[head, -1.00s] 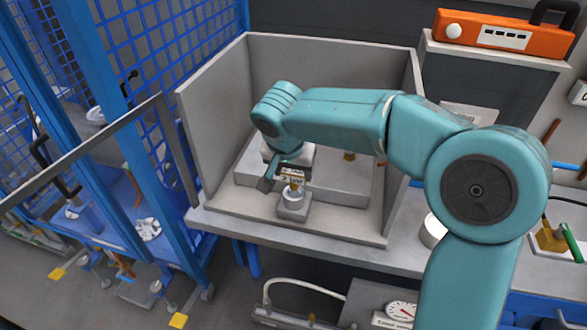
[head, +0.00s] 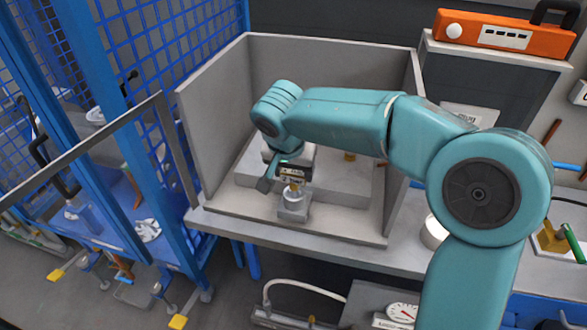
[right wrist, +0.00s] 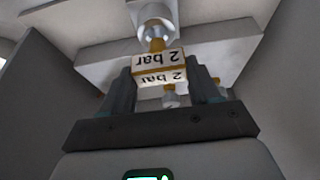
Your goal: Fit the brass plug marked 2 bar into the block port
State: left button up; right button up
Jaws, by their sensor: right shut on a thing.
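The brass plug (right wrist: 156,44) carries a block-shaped tag (right wrist: 158,67) reading "2 bar", upside down in the right wrist view. My right gripper (head: 292,174) is shut on the tagged plug, inside the grey booth. The grey block (head: 292,210) stands directly below the plug on the booth floor, with a pale round port collar on top. In the right wrist view the brass end meets or overlaps the collar (right wrist: 156,17); I cannot tell how deep it sits. My left gripper is not in view.
Grey booth walls (head: 212,125) stand left, behind and right. A second brass piece (head: 350,156) sits on the raised step behind the block. A blue mesh cage (head: 165,50) is at left. An orange case (head: 505,37) rests at back right.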

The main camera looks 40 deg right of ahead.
aim_at(292, 179)
dwell(0.4)
jog(key=shift+f+b, duration=2.1)
jog(key=shift+b, duration=0.1)
jog(key=o, duration=1.2)
jog(key=p+v, duration=0.2)
jog(key=v, duration=1.4)
jog(key=shift+r, duration=0.2)
jog(key=shift+s, duration=0.15)
